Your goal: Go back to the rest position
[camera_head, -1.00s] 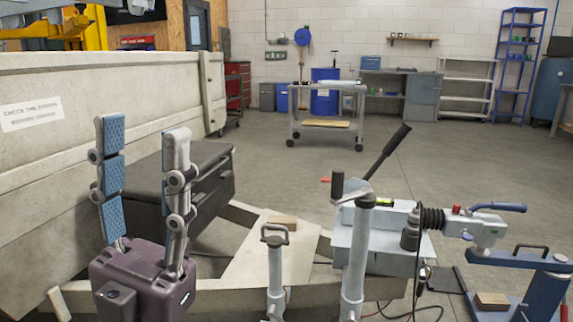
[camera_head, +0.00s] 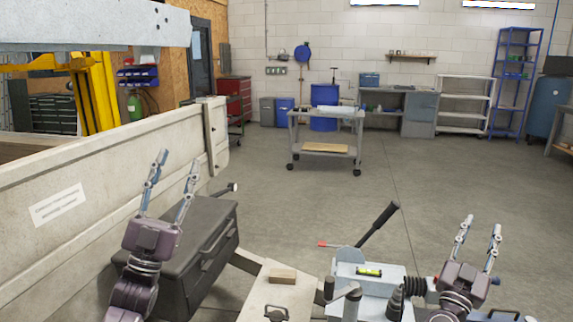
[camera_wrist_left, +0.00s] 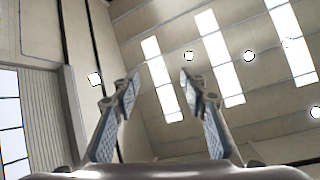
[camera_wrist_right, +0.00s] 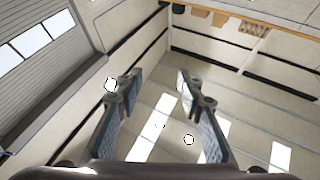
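My left gripper (camera_head: 172,188) points up in front of the trailer's side wall and the dark toolbox, its two fingers apart with nothing between them. In the left wrist view the left gripper (camera_wrist_left: 158,95) is open against the ceiling and its lights. My right gripper (camera_head: 478,242) points up at the lower right, above the trailer coupling area, fingers apart and empty. In the right wrist view the right gripper (camera_wrist_right: 155,95) is also open, with only walls and ceiling behind it.
The trailer side wall (camera_head: 80,185) runs along the left. A dark toolbox (camera_head: 205,240) sits beside it. A wooden block (camera_head: 283,276) lies on the frame. The black-handled lever (camera_head: 378,224) stands near the coupling. A wheeled cart (camera_head: 325,135) stands behind on open floor.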

